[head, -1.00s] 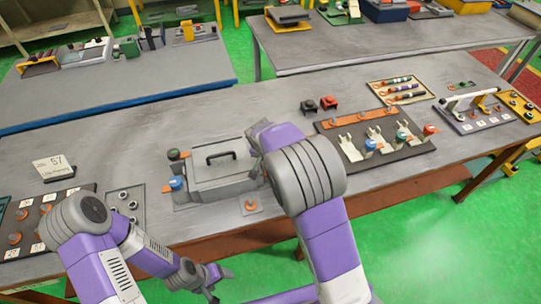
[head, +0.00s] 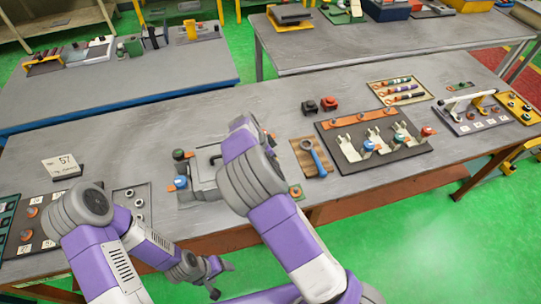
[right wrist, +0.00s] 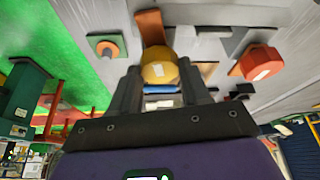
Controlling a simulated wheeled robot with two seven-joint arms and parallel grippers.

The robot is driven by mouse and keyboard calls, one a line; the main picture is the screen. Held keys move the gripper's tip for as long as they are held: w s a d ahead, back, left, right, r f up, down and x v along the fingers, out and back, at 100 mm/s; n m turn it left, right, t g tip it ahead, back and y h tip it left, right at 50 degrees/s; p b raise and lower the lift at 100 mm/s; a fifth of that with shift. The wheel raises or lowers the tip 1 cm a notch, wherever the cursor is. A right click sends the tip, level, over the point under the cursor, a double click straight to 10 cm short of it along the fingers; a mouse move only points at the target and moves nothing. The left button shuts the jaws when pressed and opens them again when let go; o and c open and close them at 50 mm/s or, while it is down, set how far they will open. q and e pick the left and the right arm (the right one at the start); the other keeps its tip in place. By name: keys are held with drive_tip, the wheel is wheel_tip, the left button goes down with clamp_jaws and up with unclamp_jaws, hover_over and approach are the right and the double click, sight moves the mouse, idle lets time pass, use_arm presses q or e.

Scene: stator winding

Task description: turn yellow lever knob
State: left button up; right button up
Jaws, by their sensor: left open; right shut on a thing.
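The yellow knob (right wrist: 158,68) shows in the right wrist view at the end of an orange lever (right wrist: 150,26). My right gripper (right wrist: 161,88) is shut on the yellow knob, one finger on each side. In the head view my right arm hides this gripper and the knob. The grey box with a handle (head: 203,168) is partly covered by that arm. A dark green knob (head: 179,154) and a blue knob (head: 180,182) stand at its left side. My left gripper (head: 222,281) is open and empty, below the table's front edge.
A red knob (right wrist: 262,62) is close to the right of the yellow one in the wrist view. A blue wrench (head: 314,158) lies on a brown mat. A dark board with clamps (head: 405,155) is farther right. The table behind the box is clear.

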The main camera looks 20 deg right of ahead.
drive_tip(key=shift+w+r+m, duration=0.2)
drive_tip(key=shift+r+m, duration=0.05)
drive_tip(key=shift+m, duration=0.35)
drive_tip(key=o, duration=0.7)
drive_tip(key=shift+o, duration=1.7)
drive_tip(key=shift+s+f, duration=0.1)
drive_tip(key=shift+s, duration=0.05)
drive_tip(key=shift+a, duration=0.1)
drive_tip(key=v, duration=0.7)
drive_tip(key=shift+r, duration=0.25)
